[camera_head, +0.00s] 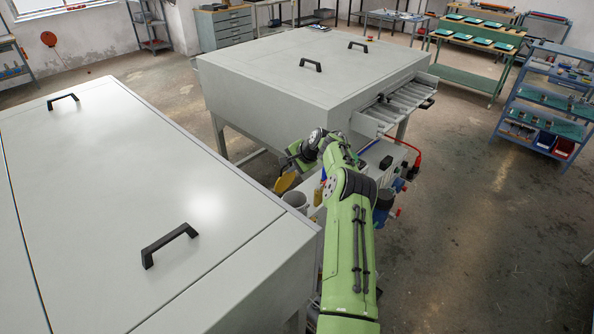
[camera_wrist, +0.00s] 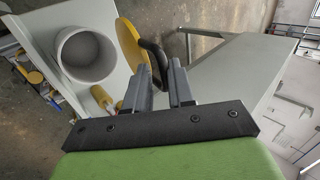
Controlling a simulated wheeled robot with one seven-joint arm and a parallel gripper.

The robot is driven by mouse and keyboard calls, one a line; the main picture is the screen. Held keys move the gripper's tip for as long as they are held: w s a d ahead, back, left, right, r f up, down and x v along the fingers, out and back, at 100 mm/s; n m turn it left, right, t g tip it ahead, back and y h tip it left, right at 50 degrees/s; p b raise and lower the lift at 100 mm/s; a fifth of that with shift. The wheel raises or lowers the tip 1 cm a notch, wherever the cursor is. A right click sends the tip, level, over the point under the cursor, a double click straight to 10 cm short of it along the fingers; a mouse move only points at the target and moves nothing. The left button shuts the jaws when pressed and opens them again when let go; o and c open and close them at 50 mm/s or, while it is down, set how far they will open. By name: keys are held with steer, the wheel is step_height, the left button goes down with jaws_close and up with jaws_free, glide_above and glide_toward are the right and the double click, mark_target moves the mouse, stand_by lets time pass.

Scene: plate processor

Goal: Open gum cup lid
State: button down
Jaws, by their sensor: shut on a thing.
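The gum cup (camera_wrist: 85,54) is a pale round cup, and it also shows in the head view (camera_head: 295,201). Its mouth is uncovered and I see into it. The yellow round lid (camera_wrist: 128,45) with its black curved handle (camera_wrist: 153,58) is off the cup, beside it. In the head view the lid (camera_head: 285,183) hangs tilted just behind the cup. My gripper (camera_wrist: 166,70) is shut on the lid's handle; the fingers partly hide the handle. In the head view my gripper (camera_head: 296,158) is small and its fingers are hard to make out.
A large grey cabinet (camera_head: 90,200) stands close on the left. Another (camera_head: 300,75) stands behind, with an open slotted tray (camera_head: 400,101) on its side. A yellow-handled item (camera_wrist: 101,96) is near the cup. The floor (camera_head: 480,220) to the right is clear.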

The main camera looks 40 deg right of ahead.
steer(key=shift+w+f, duration=0.1)
steer(key=shift+w, duration=0.5)
steer(key=shift+s+f, duration=0.1)
steer(key=shift+f, duration=0.1)
steer(key=c, duration=1.3)
jaws_free()
steer(key=shift+c, duration=0.2)
steer(key=a+b+v, duration=0.1)
steer(key=v, duration=1.5)
steer(key=shift+w+d+r, duration=0.3)
steer(key=shift+d+r, duration=0.05)
steer(key=shift+r, duration=0.05)
